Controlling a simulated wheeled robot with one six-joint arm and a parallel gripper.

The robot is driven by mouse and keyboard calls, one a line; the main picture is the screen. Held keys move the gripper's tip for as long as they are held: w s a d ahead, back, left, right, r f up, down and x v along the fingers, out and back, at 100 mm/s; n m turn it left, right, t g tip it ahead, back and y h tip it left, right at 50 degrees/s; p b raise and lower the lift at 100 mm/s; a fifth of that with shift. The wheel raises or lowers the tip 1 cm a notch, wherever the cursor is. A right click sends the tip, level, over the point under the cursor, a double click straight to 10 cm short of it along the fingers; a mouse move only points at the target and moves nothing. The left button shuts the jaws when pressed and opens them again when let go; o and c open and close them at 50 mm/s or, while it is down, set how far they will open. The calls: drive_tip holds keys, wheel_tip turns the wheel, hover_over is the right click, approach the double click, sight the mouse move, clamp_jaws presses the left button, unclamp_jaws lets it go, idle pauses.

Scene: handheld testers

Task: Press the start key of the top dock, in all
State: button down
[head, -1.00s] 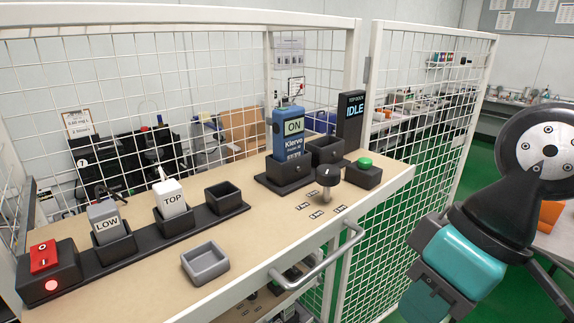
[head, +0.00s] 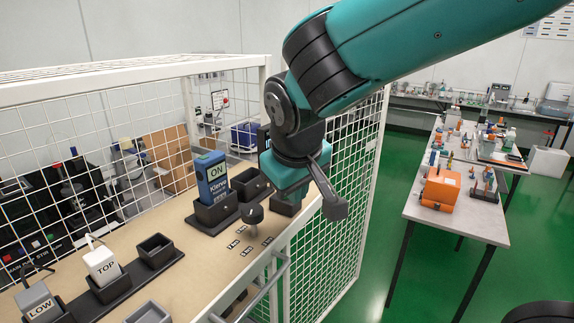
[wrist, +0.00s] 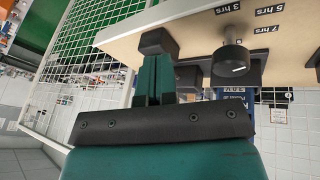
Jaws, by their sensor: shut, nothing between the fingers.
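The top dock (head: 211,217) is a dark base on the wooden shelf. A blue tester (head: 212,178) labelled ON stands in its left slot, and the slot beside it (head: 251,183) is empty. The dark start-key block (head: 284,206) sits at the right, mostly behind my arm. It shows in the wrist view (wrist: 158,40) just beyond the fingertips; its green key is hidden. My gripper (wrist: 154,58) is shut and empty, with its fingertips at the block. I cannot tell whether they touch the key. The dock's display is mostly hidden behind my arm.
A dark dial (head: 253,213) with hour labels stands left of the block; it is close to my fingers in the wrist view (wrist: 231,60). White mesh panels (head: 330,210) and a front rail (head: 272,280) border the shelf. White TOP (head: 102,265) and grey LOW (head: 37,302) units stand left.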

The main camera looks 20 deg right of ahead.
drive_tip(key=w+r+m+t+h+p, duration=0.2)
drive_tip(key=w+r, duration=0.4)
drive_tip(key=r, duration=0.3)
drive_tip(key=h+p, duration=0.1)
drive_tip(key=h, duration=0.1)
drive_tip(key=shift+w+m+h, duration=0.3)
drive_tip(key=shift+w, duration=0.05)
drive_tip(key=shift+d, duration=0.1)
wheel_tip(320, 180, down, 9)
drive_tip(key=b, duration=0.7)
idle(1.0)
drive_tip(key=shift+s+f+b, duration=0.1)
drive_tip(key=shift+f+b, duration=0.25)
drive_tip(key=shift+b, duration=0.2)
drive_tip(key=shift+f+b, duration=0.35)
drive_tip(key=shift+f, duration=0.1)
idle(0.4)
drive_tip(key=shift+r, duration=0.1)
drive_tip(key=shift+r+p, duration=0.8)
drive_tip(key=shift+p, duration=0.05)
